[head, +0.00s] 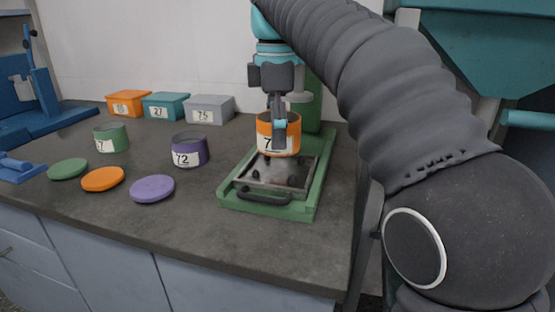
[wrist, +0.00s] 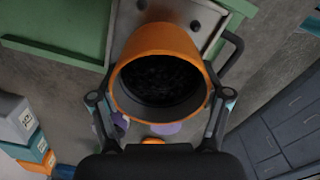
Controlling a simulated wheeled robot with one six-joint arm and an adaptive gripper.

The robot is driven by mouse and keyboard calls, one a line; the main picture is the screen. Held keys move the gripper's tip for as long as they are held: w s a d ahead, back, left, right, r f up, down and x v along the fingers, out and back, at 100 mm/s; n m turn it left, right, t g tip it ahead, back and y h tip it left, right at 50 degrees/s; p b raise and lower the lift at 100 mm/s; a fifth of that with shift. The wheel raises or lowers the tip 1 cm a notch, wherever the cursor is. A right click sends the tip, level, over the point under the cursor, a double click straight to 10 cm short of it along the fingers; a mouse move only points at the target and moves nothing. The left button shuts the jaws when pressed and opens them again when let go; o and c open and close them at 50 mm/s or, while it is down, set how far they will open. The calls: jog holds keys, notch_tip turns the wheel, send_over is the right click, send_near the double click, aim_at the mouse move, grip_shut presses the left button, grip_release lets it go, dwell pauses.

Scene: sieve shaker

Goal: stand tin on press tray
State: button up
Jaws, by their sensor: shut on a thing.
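An orange tin (head: 278,134) with a white number label is held upright by my gripper (head: 279,122). My gripper is shut on it. In the wrist view the orange tin (wrist: 160,75) shows its open mouth with dark contents, one finger on each side. The green press (head: 318,100) has a low base with a grey metal tray (head: 254,186) with dark knobs on it. The tin is over the rear part of the tray. Whether its bottom touches the tray cannot be told.
A purple tin (head: 190,150) and a green tin (head: 111,138) stand to the left on the dark bench. Green (head: 68,169), orange (head: 103,179) and purple (head: 152,189) lids lie in front of them. Orange, teal and grey boxes (head: 210,110) stand at the wall. A handle (head: 263,197) juts from the tray's front.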

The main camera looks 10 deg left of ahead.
aim_at(277, 153)
jog(key=shift+f+b, duration=0.7)
jog(key=shift+f, duration=1.55)
jog(key=shift+f, duration=0.1)
jog(key=o, duration=1.3)
jog(key=shift+r+p, duration=1.45)
jog(key=shift+r, duration=2.4)
